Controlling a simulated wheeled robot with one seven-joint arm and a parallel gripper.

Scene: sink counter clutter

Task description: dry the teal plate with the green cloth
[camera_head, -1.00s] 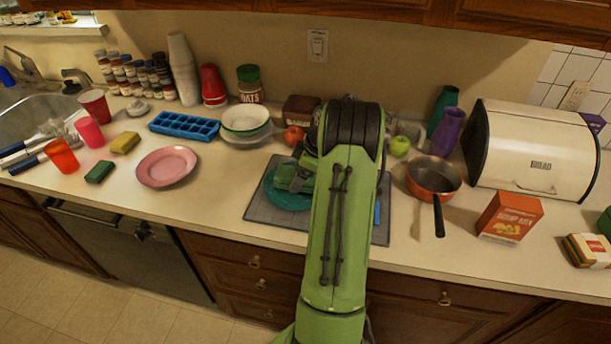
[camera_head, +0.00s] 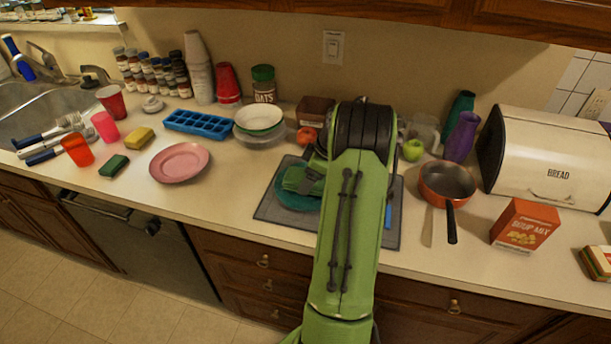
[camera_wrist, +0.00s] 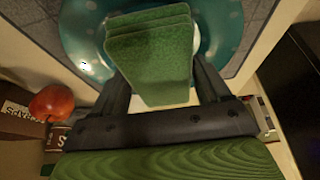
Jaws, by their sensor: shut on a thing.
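The teal plate (camera_head: 284,200) lies on the grey mat on the counter, partly hidden by my arm in the head view. In the wrist view the plate (camera_wrist: 80,30) shows whitish spots on its surface. The folded green cloth (camera_wrist: 152,55) is between the fingers of my gripper (camera_wrist: 160,85), which is shut on it. The cloth is over the plate; I cannot tell whether it touches. In the head view the cloth (camera_head: 297,180) shows left of my arm, above the plate's middle.
The grey mat (camera_head: 275,216) has a blue item at its right side. A pink plate (camera_head: 180,162) lies left. A red apple (camera_wrist: 52,102) and bowls (camera_head: 259,118) stand behind. Counter between pink plate and mat is clear.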

